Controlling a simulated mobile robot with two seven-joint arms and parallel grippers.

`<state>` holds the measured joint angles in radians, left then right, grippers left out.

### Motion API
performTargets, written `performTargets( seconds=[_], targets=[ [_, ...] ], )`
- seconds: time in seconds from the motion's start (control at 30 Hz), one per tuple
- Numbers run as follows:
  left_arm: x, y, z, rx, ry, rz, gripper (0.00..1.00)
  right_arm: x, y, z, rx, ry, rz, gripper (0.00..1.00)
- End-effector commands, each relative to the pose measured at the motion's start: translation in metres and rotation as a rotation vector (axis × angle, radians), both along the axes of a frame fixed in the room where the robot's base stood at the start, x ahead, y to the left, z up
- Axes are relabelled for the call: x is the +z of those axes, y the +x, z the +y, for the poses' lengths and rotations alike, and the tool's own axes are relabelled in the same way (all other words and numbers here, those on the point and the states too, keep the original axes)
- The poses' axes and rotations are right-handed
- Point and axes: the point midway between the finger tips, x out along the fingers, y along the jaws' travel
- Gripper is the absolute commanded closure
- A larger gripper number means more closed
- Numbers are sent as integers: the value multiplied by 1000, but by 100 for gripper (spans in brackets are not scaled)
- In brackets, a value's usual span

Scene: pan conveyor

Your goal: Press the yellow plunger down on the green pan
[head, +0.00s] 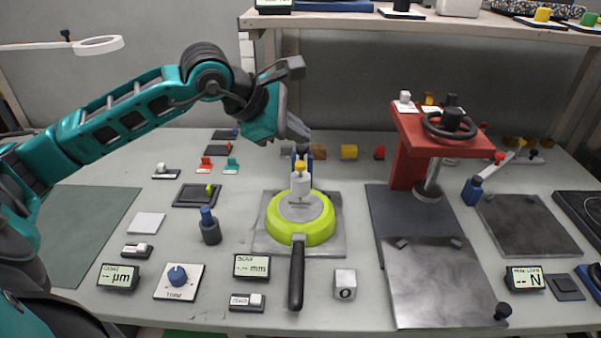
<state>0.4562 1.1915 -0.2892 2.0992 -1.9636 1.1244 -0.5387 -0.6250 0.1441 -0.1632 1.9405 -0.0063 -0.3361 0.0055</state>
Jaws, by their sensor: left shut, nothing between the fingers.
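The green pan (284,231) sits on a flat grey plate (257,244) in the middle of the table, its black handle (297,276) pointing toward me. A white cylinder stands upright at the pan's centre, topped by the yellow plunger (301,166). My left gripper (300,135) is shut and empty, above and a little behind the plunger, apart from it. My right gripper is not in view.
A red press (413,140) with a black handwheel (449,124) stands to the right. A wooden shelf (340,20) runs along the back, above the table.

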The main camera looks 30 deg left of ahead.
Motion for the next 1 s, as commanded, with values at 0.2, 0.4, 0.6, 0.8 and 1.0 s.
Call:
performTargets(
  seconds=[0.2,0.4,0.6,0.8,1.0],
  targets=[
    [-29,0,0,1,0,-1,100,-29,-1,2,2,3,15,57],
    [-31,0,0,1,1,0,100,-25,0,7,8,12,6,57],
    [-30,0,0,1,1,0,100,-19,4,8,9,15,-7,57],
    [-30,0,0,1,1,0,100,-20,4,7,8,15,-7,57],
    [-30,0,0,1,1,0,100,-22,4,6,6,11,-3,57]
  ],
)
